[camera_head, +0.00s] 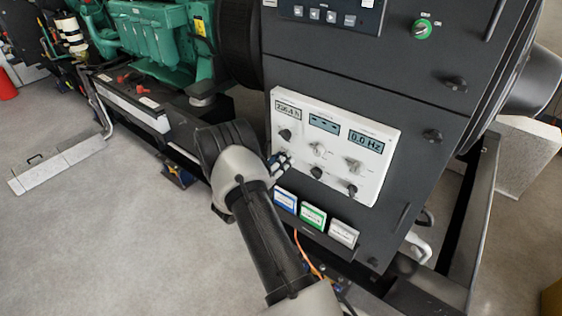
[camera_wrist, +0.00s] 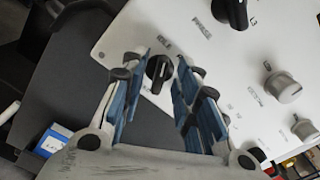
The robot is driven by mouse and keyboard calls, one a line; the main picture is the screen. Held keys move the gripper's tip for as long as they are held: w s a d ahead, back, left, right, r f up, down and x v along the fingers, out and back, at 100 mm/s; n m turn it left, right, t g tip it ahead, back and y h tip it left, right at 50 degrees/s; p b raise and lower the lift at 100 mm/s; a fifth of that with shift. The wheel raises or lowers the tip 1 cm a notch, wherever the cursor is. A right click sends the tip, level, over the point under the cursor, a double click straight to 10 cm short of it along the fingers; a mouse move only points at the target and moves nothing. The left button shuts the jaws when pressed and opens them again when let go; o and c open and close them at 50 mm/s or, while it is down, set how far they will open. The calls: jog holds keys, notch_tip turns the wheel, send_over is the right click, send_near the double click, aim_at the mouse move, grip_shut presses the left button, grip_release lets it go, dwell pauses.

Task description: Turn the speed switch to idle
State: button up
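A black rotary knob (camera_wrist: 158,70) on a white control panel (camera_wrist: 125,45) shows between my fingertips in the wrist view. A small blurred label sits just above it; I cannot read it surely. My gripper (camera_wrist: 161,62) is open, with one blue-padded finger on each side of the knob. Whether the pads touch it I cannot tell. In the head view my gripper (camera_head: 281,160) is at the lower left of the panel (camera_head: 380,150) and hides what is behind it there.
A larger black knob (camera_wrist: 233,12) and silver knobs (camera_wrist: 282,88) share the panel. Its displays (camera_head: 364,141) are above the knobs. Blue, green and white boxes (camera_head: 313,217) sit below the panel. A green engine (camera_head: 150,45) stands left; the floor at lower left is clear.

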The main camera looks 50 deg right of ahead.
jog(key=s+a, duration=0.1)
jog(key=a, duration=1.1)
dwell(0.4)
